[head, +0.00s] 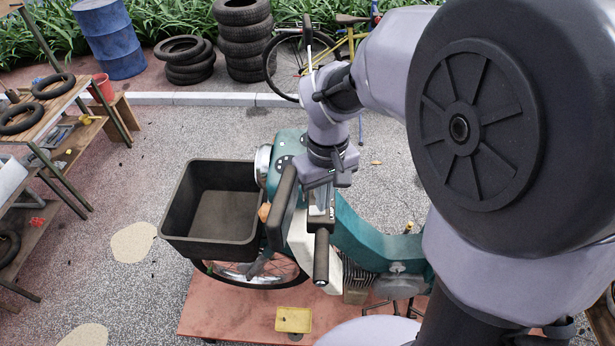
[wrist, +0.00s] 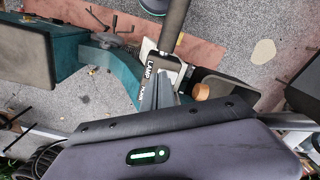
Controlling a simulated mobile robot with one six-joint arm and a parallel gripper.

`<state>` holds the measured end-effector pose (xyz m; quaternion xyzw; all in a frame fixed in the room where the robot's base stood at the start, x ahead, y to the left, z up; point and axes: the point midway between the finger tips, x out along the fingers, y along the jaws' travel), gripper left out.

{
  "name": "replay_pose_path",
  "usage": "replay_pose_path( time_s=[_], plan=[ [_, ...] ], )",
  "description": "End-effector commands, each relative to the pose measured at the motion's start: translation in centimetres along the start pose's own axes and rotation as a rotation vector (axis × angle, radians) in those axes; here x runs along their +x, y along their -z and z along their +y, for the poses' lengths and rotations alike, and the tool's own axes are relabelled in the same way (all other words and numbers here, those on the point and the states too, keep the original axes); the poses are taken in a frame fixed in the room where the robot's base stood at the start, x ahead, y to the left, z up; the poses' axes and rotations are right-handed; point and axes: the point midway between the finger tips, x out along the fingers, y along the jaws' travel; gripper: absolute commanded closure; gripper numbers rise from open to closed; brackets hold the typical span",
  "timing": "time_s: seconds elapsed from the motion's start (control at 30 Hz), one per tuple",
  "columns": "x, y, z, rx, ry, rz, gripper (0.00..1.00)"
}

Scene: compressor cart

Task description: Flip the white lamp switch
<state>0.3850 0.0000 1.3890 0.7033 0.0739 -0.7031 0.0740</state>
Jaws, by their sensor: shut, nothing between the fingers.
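A teal moped (head: 355,230) stands with its handlebar under my arm. In the wrist view, a small handlebar panel (wrist: 149,82) carries the lettering "LAMP", with a second word, apparently "HORN", below it. My gripper (wrist: 165,84) is shut and empty, with its fingertips close beside this panel. I cannot tell whether they touch it. The white lamp switch is not clearly visible; the fingers may cover it. In the head view, my wrist hangs over the handlebar, just behind the black grip (head: 321,258), which also shows in the wrist view (wrist: 174,24).
A black basket (head: 175,215) is on the moped's front, left of my gripper. An orange round part (wrist: 201,91) lies close to the fingers in the wrist view. Shelves stand far left.

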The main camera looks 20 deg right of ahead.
Motion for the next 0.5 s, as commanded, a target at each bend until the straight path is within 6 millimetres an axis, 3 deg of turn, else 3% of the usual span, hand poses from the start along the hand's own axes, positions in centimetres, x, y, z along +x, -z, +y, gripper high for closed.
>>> replay_pose_path(
  time_s=[0.5],
  plan=[
    [0.66,-0.02,-0.02,0.0,0.0,-0.001,1.0]
  ],
)
